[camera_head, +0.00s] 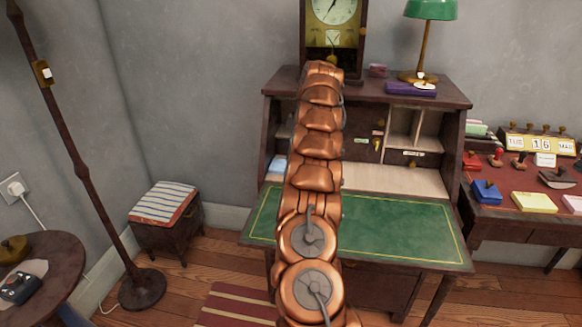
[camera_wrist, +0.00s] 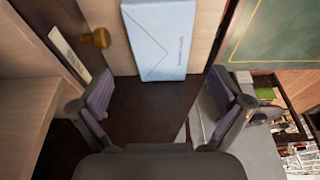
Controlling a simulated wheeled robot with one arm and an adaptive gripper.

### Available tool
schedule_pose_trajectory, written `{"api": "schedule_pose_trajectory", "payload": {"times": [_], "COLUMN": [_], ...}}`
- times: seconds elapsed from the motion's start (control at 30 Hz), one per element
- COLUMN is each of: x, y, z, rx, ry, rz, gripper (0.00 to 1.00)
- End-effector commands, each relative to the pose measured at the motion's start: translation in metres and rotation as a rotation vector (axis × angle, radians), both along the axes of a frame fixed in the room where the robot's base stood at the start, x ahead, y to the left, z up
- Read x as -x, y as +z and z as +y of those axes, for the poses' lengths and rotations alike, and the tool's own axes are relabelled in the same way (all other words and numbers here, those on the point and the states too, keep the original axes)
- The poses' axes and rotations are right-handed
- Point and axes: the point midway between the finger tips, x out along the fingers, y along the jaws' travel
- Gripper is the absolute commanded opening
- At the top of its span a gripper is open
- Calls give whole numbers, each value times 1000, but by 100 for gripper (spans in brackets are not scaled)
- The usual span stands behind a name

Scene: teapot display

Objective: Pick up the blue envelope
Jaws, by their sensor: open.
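The blue envelope (camera_wrist: 160,38) is pale blue with a flap line and small print. In the wrist view it lies at the top middle on a light wooden surface, ahead of my gripper (camera_wrist: 160,92). My gripper is open, with one finger at each side of the picture and nothing between them. The envelope is apart from both fingers. In the head view, a pale blue patch that looks like the envelope (camera_head: 277,169) shows at the left of the writing desk, partly hidden by my arm. My gripper is hidden there.
The writing desk (camera_head: 400,225) has a green writing surface and a shelf with cubbyholes. A clock (camera_head: 334,22), a green lamp (camera_head: 430,12) and a purple box (camera_head: 410,89) stand on top. A brass knob (camera_wrist: 98,38) and wooden panels are close to the left finger.

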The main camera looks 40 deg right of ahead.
Motion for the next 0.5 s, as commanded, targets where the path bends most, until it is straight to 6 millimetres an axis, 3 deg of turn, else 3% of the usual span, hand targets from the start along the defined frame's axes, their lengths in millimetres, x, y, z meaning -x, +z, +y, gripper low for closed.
{"api": "schedule_pose_trajectory", "payload": {"times": [0.5], "x": [-9], "y": [-42], "z": [9], "rx": [-1], "ry": [1], "rz": [0], "gripper": [100]}}
